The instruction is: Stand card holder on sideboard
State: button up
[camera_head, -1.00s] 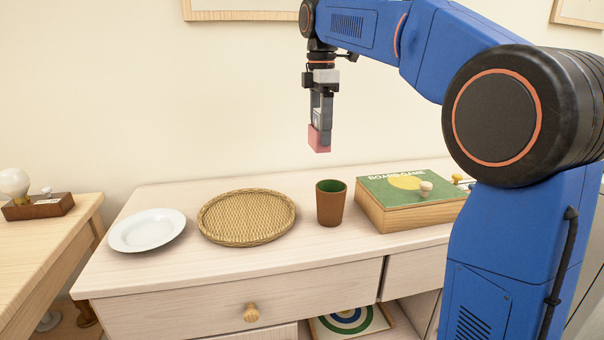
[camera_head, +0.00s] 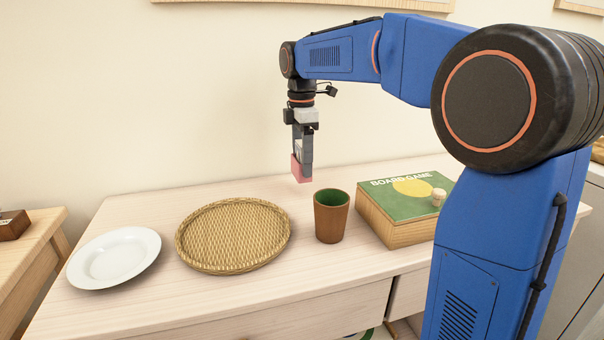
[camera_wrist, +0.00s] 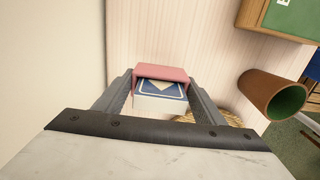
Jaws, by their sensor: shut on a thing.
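The card holder (camera_head: 300,169) is a small pink-red box. In the wrist view the card holder (camera_wrist: 160,73) shows a deck of blue-and-white cards (camera_wrist: 161,92) in its open side. My gripper (camera_head: 302,158) is shut on it, with one finger on each side in the wrist view (camera_wrist: 161,92). It hangs in the air over the back of the pale wooden sideboard (camera_head: 150,207), behind the brown cup. The gripper points down. The holder's underside is hidden, and the gap below it is hard to judge.
A brown cup (camera_head: 331,222) with a green inside stands in front of the holder. A woven tray (camera_head: 233,235) and a white plate (camera_head: 114,257) lie to the left. The back strip by the wall is clear.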

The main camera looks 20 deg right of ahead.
jog(key=shift+f, duration=2)
jog(key=o, duration=1)
jog(key=shift+f, duration=0.15)
notch_tip(320, 180, up, 12)
jog(key=shift+r, duration=0.15)
